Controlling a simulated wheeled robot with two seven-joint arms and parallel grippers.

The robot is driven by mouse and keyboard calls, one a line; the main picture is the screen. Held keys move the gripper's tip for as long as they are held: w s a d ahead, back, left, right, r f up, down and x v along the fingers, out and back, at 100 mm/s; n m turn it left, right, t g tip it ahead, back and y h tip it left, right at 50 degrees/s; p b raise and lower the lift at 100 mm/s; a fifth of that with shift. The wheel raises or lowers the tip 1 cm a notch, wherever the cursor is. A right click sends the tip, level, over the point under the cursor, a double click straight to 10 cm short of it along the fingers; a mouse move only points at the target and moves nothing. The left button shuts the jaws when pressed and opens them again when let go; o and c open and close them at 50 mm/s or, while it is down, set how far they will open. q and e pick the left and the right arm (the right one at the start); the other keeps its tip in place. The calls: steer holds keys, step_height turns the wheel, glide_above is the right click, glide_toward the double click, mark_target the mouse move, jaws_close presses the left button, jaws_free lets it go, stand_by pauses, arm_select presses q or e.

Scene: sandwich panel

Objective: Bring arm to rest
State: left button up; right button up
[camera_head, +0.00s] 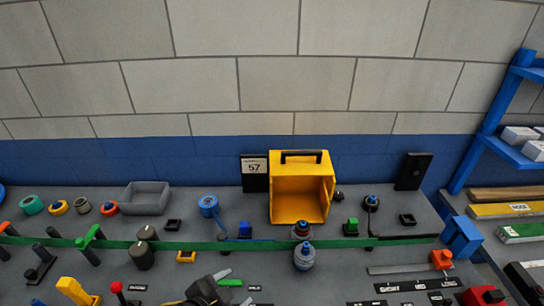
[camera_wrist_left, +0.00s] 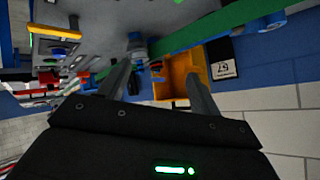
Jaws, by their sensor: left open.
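My left gripper (camera_head: 235,287) shows at the bottom edge of the head view, left of the picture's middle, in front of the panel. Its two grey fingers are spread apart with nothing seen between them. In the left wrist view the open left gripper (camera_wrist_left: 158,85) points towards the panel, which appears turned over. The yellow open-front box (camera_wrist_left: 181,74) shows beyond the fingers there. Most of my left arm is outside the head view. My right gripper is in neither view.
A green strip (camera_head: 180,245) crosses the grey panel (camera_head: 350,262). The yellow box (camera_head: 300,214) stands at the back, beside a sign reading 57 (camera_head: 255,170). Bottles, knobs and small blocks crowd the panel. A blue shelf (camera_head: 500,140) stands at right.

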arm_select(q)
steer(key=s+a+f+n+g+y, duration=0.5)
steer(key=s+a+f+n, duration=0.5)
steer(key=s+a, duration=0.55)
step_height(320, 180, down, 28)
steer(key=g+b, duration=0.2)
steer(key=b, duration=0.2)
steer(key=s+a+f+b, duration=0.1)
steer(key=s+f, duration=0.7)
steer(key=f, duration=0.2)
steer(key=s+a+f+m+g+b, duration=0.1)
steer(key=s+f+b, duration=0.1)
steer(key=s+f, duration=0.7)
step_height(320, 180, down, 2)
steer(key=shift+a+f, duration=0.25)
steer(key=shift+a, duration=0.15)
